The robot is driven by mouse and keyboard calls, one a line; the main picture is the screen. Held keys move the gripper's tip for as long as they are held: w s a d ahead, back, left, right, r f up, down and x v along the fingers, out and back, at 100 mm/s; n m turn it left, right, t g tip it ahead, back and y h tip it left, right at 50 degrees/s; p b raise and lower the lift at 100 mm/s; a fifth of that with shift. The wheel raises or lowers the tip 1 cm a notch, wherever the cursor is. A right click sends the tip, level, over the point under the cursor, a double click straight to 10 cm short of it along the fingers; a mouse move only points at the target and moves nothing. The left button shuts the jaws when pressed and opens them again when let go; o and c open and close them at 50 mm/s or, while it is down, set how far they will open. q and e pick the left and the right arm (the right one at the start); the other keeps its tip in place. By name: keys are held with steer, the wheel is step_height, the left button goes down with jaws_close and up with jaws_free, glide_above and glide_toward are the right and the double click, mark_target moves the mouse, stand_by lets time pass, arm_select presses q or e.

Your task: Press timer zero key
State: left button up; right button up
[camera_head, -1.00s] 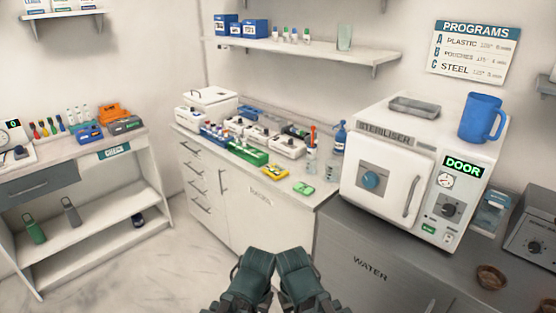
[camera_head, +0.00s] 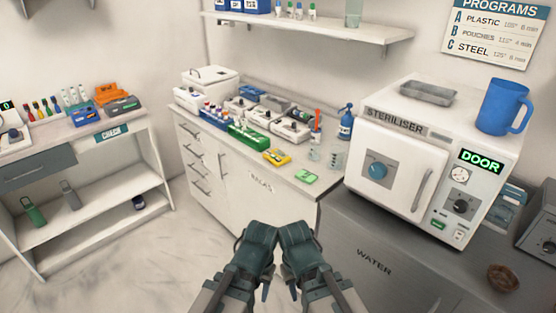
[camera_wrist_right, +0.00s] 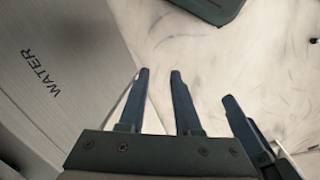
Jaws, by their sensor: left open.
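No timer or zero key can be picked out for sure in the head view. A small yellow device (camera_head: 277,157) lies near the front edge of the white counter, and a small flat green item (camera_head: 305,177) lies to its right. Their keys are too small to read. My left gripper (camera_head: 265,292) and right gripper (camera_head: 293,291) hang side by side at the bottom of the head view, in front of the counter and far from both items. In the right wrist view the right gripper's fingers (camera_wrist_right: 160,100) are apart with nothing between them.
The steriliser (camera_head: 400,175), showing DOOR, stands on the grey WATER cabinet (camera_head: 375,245) at right. Racks and several white devices crowd the white counter (camera_head: 225,155). The CHECK table (camera_head: 85,160) is at left. The floor (camera_head: 150,250) between is clear.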

jaws_close()
stand_by(1.4)
